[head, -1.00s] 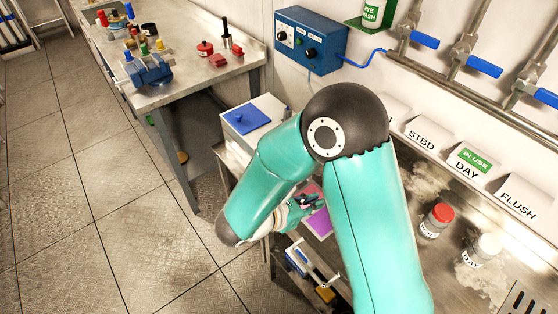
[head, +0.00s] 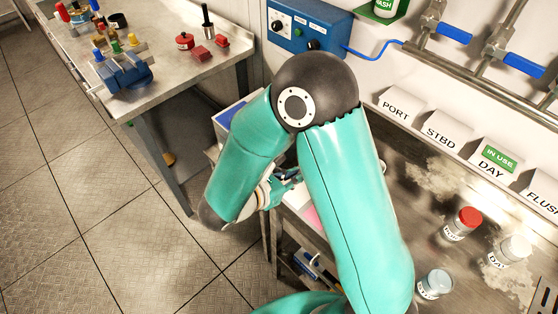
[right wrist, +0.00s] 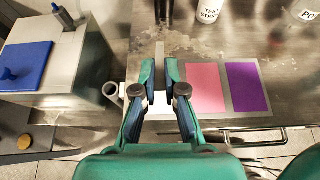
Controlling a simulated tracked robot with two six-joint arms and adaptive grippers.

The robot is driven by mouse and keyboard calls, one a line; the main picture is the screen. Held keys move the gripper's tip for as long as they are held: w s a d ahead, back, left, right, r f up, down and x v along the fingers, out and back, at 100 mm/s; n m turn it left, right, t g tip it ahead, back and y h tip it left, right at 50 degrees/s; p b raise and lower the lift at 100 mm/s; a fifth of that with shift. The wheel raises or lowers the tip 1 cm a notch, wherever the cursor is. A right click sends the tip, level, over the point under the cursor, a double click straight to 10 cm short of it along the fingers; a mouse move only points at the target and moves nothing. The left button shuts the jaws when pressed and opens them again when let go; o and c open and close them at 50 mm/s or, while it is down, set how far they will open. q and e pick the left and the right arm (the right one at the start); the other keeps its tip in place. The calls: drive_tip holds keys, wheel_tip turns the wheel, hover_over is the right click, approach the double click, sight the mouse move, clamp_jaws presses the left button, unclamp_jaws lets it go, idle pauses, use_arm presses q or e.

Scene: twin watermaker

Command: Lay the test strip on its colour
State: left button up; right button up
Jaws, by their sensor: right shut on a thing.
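My right gripper (right wrist: 160,75) is shut on a thin pale strip (right wrist: 160,58), seen edge-on between the fingertips in the right wrist view. I take it to be the test strip; its colour is unclear. In the head view the right gripper (head: 285,186) is partly hidden by my arm. A pink patch (right wrist: 205,88) and a purple patch (right wrist: 248,88) lie on the bench just right of the fingers. A pale patch (right wrist: 160,112) shows between the fingers, partly covered. A sliver of pink (head: 311,216) shows in the head view. My left gripper is out of view.
A grey box with a blue lid (right wrist: 25,66) stands left of the gripper. A test strip bottle (right wrist: 208,10) stands behind the patches. A red-capped bottle (head: 462,224) and other bottles stand on the bench at right. A rail (right wrist: 250,130) runs along the front edge.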

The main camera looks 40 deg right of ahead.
drive_tip(key=shift+d+f, duration=0.1)
drive_tip(key=shift+f, duration=0.1)
wheel_tip(320, 180, down, 2)
drive_tip(key=shift+w+b, duration=0.1)
drive_tip(key=shift+b, duration=0.9)
drive_tip(key=shift+f+b, duration=1.6)
drive_tip(key=shift+f, duration=0.6)
drive_tip(key=o, duration=0.7)
drive_tip(key=shift+r, duration=0.15)
